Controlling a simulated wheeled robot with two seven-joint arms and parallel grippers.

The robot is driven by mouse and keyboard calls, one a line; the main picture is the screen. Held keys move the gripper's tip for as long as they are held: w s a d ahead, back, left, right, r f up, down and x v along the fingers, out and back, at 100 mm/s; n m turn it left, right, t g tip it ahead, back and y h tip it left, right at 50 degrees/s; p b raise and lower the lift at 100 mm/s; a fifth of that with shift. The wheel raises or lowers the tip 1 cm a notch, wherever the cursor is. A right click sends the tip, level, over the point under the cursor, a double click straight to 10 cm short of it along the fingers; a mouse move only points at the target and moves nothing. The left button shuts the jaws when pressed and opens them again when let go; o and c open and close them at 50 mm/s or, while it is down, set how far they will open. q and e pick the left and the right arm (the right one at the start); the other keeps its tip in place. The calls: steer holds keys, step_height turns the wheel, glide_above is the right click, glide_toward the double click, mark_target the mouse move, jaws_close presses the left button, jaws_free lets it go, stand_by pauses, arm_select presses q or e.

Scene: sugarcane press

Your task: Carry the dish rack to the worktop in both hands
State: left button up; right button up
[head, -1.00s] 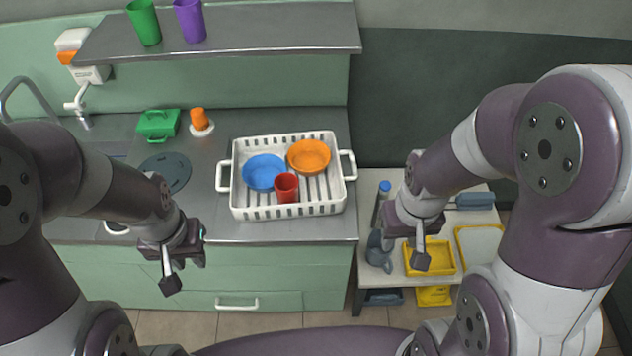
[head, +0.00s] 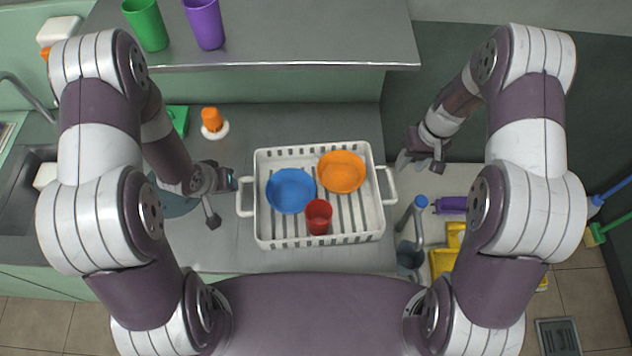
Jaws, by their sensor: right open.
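A white dish rack (head: 262,232) stands on the grey counter (head: 240,130) in the head view, with a handle at its left and right ends. It holds a blue bowl (head: 290,191), an orange bowl (head: 342,172) and a red cup (head: 318,216). My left gripper (head: 231,181) is just left of the rack's left handle; its jaw gap cannot be made out, and I cannot tell whether it touches. My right gripper (head: 420,160) is open and empty, up and to the right of the right handle, apart from it.
A grey shelf (head: 300,35) above the counter's back holds a green cup (head: 146,24) and a purple cup (head: 204,22). An orange-topped item (head: 212,120) stands behind my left gripper.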

mark_target(242, 189)
arm_select(q)
steer(key=x, duration=1.2)
steer(key=shift+s+f, duration=0.1)
steer(key=shift+s, duration=0.1)
arm_select(e)
steer(key=f, duration=0.4)
steer(key=a+f, duration=0.1)
steer(key=f, duration=0.3)
steer(key=s+a+f, duration=0.1)
steer(key=f, duration=0.3)
steer(key=shift+a, duration=0.15)
arm_select(q)
steer(key=c, duration=0.4)
arm_select(e)
steer(key=c, duration=0.3)
arm_select(q)
jaws_close()
arm_select(e)
jaws_close()
